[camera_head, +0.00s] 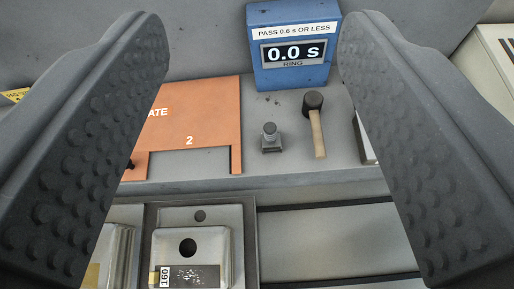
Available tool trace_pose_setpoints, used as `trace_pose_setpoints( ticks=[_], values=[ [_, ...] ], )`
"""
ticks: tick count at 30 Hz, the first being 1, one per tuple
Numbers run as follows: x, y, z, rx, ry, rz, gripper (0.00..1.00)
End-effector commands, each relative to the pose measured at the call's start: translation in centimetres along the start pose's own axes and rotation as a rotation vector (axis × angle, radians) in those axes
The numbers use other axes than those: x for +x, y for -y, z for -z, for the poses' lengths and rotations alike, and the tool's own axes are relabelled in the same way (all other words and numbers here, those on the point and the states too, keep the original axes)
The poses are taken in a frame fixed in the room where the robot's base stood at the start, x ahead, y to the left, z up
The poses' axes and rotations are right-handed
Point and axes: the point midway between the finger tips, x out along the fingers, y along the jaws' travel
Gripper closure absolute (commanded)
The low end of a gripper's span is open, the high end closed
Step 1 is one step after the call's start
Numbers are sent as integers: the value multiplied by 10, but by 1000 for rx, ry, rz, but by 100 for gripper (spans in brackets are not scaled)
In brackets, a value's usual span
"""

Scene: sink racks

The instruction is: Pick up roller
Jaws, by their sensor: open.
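My gripper (255,40) is open, with one dark ribbed finger at each side of the view and nothing held between them. No thing here is clearly a roller. A mallet-like tool (316,129) with a dark cylindrical head and a pale wooden handle lies on the grey bench, right of centre between the fingers. Its head points away from me, and it is apart from both fingers. A small grey metal piece with a round knob (269,137) stands on the bench to its left.
A blue timer box (296,44) reading "0.0 s" stands behind the tool. An orange plate (194,117) marked "2" lies to the left. A metal basin-like part (191,250) labelled 160 sits below the bench edge. A pale object at far right is partly hidden by the finger.

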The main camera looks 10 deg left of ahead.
Motion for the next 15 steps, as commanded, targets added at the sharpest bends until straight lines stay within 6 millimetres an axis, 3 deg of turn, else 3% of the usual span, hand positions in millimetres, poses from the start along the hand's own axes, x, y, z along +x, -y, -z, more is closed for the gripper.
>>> trace_pose_setpoints(
  ticks=[7, 15],
  values=[
    [77, -5, -10, 242, 199, -66, 48],
    [155, -9, -45, 507, 409, -191, 48]
  ],
)
